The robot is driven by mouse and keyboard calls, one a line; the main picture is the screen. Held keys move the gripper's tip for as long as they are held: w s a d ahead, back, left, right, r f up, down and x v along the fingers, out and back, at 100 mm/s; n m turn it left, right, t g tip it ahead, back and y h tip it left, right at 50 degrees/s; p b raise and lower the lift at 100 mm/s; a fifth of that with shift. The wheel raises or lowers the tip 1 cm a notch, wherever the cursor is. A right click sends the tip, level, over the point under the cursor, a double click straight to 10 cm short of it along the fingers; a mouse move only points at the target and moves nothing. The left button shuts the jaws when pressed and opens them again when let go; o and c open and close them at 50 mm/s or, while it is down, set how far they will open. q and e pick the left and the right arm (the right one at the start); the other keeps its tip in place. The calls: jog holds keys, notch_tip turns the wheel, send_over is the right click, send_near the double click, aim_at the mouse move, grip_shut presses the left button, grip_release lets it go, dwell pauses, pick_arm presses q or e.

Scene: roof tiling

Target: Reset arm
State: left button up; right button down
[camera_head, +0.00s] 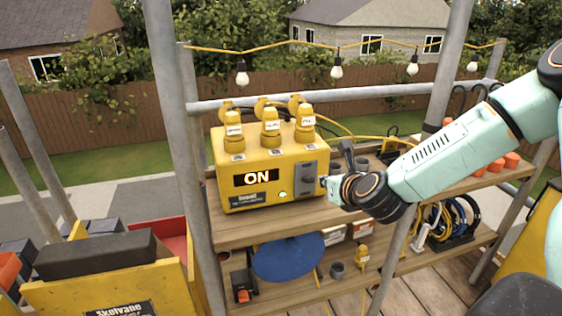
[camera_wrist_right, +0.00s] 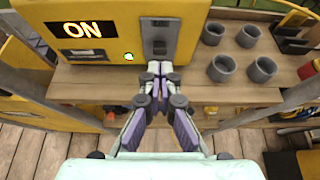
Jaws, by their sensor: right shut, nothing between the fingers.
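My right arm reaches in from the right in the head view, and its gripper (camera_head: 330,182) is at the right end of a yellow power box (camera_head: 246,204). The box stands on the upper wooden shelf, with a lit "ON" display, a lit indicator light and several yellow plugs on top. In the right wrist view the gripper (camera_wrist_right: 160,70) has its fingers together with nothing between them. The fingertips are just below the grey switch panel (camera_wrist_right: 160,32); I cannot tell whether they touch it. My left gripper is not in view.
Several grey cups (camera_wrist_right: 222,68) stand on the shelf right of the gripper. Grey scaffold poles (camera_head: 181,120) rise in front of and around the shelves. The lower shelf holds a blue disc (camera_head: 288,257) and coiled cables (camera_head: 455,218). String lights hang behind.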

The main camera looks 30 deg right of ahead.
jog(key=shift+a, duration=0.1)
jog(key=s+a+f+n+g+y+b, duration=0.1)
jog(key=s+a+f+n+g+y, duration=0.15)
jog(key=s+a+f+n, duration=0.75)
jog(key=s+a+f+n+g+y+b, duration=0.1)
jog(key=a+f+n+g, duration=0.2)
jog(key=n, duration=1.5)
jog(key=s+a+f+n+g, duration=0.1)
jog(key=s+f+n+g, duration=0.1)
jog(key=s+f, duration=0.3)
jog(key=s+a+f+n+g+b, duration=0.1)
jog(key=s+f+n, duration=0.3)
jog(key=s, duration=0.7)
jog(key=s+a+f+n+g+b, duration=0.1)
jog(key=s+a+f+n+g, duration=0.2)
jog(key=s+f, duration=0.3)
jog(key=shift+s+a+f+n+g+h, duration=0.2)
jog(key=shift+s+f+n+g+h, duration=0.3)
jog(key=shift+s, duration=0.4)
jog(key=shift+r, duration=0.1)
